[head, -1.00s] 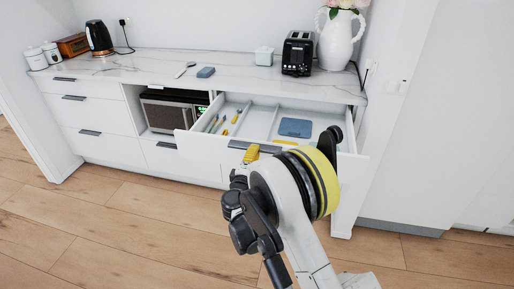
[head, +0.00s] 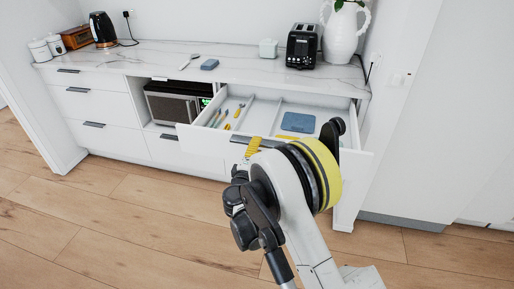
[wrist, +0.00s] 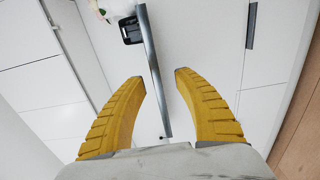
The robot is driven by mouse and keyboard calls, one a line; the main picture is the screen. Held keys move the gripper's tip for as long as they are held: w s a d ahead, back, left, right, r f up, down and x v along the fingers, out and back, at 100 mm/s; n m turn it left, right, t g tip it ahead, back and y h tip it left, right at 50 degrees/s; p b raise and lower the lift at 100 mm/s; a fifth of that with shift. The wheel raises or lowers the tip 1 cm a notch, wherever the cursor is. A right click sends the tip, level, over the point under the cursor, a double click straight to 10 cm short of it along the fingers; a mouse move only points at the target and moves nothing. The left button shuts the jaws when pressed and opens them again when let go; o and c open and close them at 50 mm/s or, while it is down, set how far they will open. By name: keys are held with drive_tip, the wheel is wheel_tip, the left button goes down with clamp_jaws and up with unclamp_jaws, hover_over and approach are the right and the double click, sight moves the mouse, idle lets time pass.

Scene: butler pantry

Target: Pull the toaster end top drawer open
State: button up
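The top drawer (head: 205,141) under the black toaster (head: 302,45) stands pulled well out, its inside showing. Its dark bar handle (head: 262,141) is on the drawer front, partly behind my gripper. My gripper (head: 254,147) is at this handle in the head view, where only a yellow finger shows. In the wrist view my gripper (wrist: 160,75) has its two yellow fingers spread apart. The dark handle bar (wrist: 153,70) runs through the gap between them, and neither finger is clearly pressed on it. The toaster also shows at the top of the wrist view (wrist: 131,30).
The drawer holds cutlery (head: 222,118) and a blue box (head: 298,122). A microwave (head: 172,105) sits in an open niche to the left. A white pitcher (head: 341,35) stands by the right wall. Another drawer handle (wrist: 251,25) is to the right in the wrist view. Wooden floor (head: 130,215) in front is clear.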

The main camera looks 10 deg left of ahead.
drive_tip(key=s, duration=0.7)
drive_tip(key=shift+s+a, duration=0.15)
drive_tip(key=shift+s, duration=0.15)
drive_tip(key=shift+w+r, duration=0.1)
drive_tip(key=s+d+r+m+g+h, duration=0.15)
drive_tip(key=d+r+m+g, duration=0.35)
drive_tip(key=d, duration=0.7)
drive_tip(key=s+d+r+m+g+h, duration=0.15)
drive_tip(key=d+r+m, duration=0.25)
drive_tip(key=d+r, duration=0.55)
drive_tip(key=s+d+m+g+y, duration=0.1)
drive_tip(key=s+d+m+g, duration=0.25)
drive_tip(key=s+d, duration=0.85)
drive_tip(key=s+d+f+m+y, duration=0.1)
drive_tip(key=s+m, duration=0.1)
drive_tip(key=s, duration=0.5)
drive_tip(key=s+f+m+y, duration=0.1)
drive_tip(key=s+m, duration=0.2)
drive_tip(key=s, duration=0.4)
drive_tip(key=shift+d+g+y, duration=0.3)
drive_tip(key=shift+d+g, duration=0.1)
